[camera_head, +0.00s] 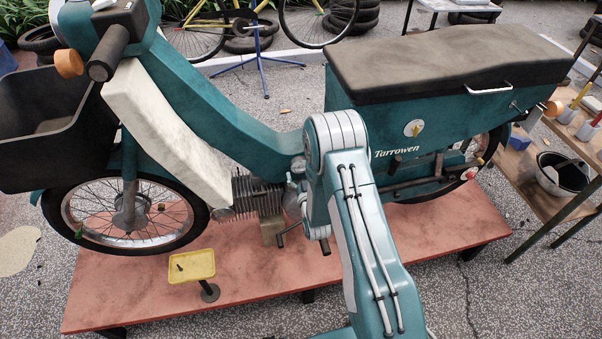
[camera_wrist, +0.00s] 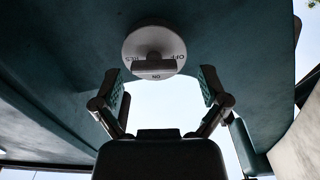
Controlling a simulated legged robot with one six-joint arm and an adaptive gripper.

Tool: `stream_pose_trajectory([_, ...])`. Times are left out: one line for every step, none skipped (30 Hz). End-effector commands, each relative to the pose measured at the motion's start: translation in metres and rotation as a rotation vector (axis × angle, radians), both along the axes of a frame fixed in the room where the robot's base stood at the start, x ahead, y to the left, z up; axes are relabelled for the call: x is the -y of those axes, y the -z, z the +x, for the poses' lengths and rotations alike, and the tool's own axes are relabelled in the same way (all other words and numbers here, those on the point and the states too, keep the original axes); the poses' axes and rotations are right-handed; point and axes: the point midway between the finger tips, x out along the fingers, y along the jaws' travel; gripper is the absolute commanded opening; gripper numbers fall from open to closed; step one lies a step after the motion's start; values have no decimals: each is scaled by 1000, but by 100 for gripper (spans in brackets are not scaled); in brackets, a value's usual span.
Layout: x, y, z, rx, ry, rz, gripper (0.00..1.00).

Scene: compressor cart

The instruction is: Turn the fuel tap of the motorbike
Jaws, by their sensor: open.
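The teal motorbike (camera_head: 180,85) stands on a low red platform, front wheel to the left. In the wrist view the fuel tap (camera_wrist: 153,65) is a round pale dial under a dark teal panel. A short grey bar handle crosses it, level in the picture. OFF shows right of the handle, what looks like RES left, and ON below, all inverted. My gripper (camera_wrist: 162,78) is open, one padded finger to each lower side of the dial. The fingers look apart from the handle, with nothing between them. The head view hides the tap and my gripper behind my arm and the bike.
The red platform (camera_head: 135,290) carries a yellow tray (camera_head: 191,266) on a stand. A black basket (camera_head: 50,125) is at the bike's front. A wooden bench (camera_head: 535,185) with a dark bowl (camera_head: 563,174) is at the right. The teal panel (camera_wrist: 60,60) is close around the tap.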

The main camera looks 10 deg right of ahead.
Motion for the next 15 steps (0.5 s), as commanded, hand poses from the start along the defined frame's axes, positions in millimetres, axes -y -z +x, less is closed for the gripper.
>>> stream_pose_trajectory([1,0,2,0,1,1,94])
stream_pose_trajectory([1,0,2,0,1,1,94])
stream_pose_trajectory([2,0,3,0,1,1,94])
stream_pose_trajectory([2,0,3,-1,1,2,94])
stream_pose_trajectory([2,0,3,-1,1,1,94])
stream_pose_trajectory([1,0,3,-1,1,1,94])
stream_pose_trajectory([1,0,3,-1,1,1,94])
stream_pose_trajectory([1,0,3,-1,1,0,94])
stream_pose_trajectory([0,0,3,-1,1,0,85])
stream_pose_trajectory([0,0,3,-1,1,0,72])
stream_pose_trajectory([0,0,3,0,1,0,59])
stream_pose_trajectory([0,0,3,0,1,0,41])
stream_pose_trajectory([0,0,2,0,1,0,27])
stream_pose_trajectory([0,0,3,0,1,0,14])
stream_pose_trajectory([0,0,3,0,1,0,12])
